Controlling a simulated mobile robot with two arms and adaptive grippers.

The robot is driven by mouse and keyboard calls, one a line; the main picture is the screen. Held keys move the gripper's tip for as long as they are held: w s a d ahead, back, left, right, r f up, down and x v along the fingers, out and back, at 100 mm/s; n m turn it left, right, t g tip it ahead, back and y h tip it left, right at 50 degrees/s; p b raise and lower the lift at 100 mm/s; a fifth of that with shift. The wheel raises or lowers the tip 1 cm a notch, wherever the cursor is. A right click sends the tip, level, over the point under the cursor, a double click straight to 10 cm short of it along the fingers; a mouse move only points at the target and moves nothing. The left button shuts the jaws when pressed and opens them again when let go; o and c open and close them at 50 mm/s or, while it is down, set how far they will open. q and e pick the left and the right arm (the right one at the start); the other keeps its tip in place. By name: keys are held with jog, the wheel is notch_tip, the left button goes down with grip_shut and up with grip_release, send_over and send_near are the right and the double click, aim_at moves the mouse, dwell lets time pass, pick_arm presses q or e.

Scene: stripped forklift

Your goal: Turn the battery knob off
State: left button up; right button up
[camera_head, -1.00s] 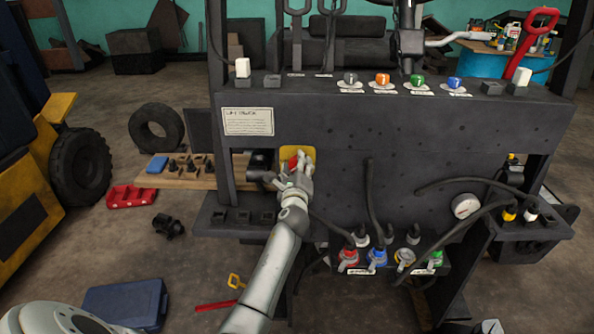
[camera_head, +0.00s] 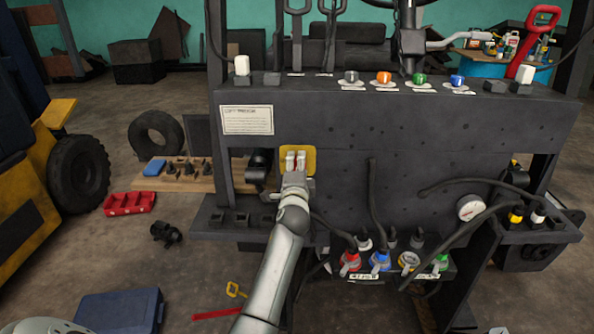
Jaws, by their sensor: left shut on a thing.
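The battery knob (camera_head: 300,155) is a small red part on a yellow plate (camera_head: 311,154) at the left of the dark forklift panel. My left gripper (camera_head: 296,160) is at the knob, its pale fingers upright in front of the yellow plate. The fingers are shut on the red knob, with a little red showing between them. They hide most of the knob, so its exact angle cannot be told. My right gripper is not in view.
A black cylindrical part (camera_head: 258,166) sits just left of the plate. A row of coloured knobs (camera_head: 384,78) lines the panel's top. Floor shows at left.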

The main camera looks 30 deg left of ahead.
pick_arm(q)
jog(key=shift+f+n, duration=0.1)
jog(key=shift+n, duration=0.5)
jog(key=o, duration=1)
jog(key=shift+s, duration=0.15)
jog(key=v, duration=1.2)
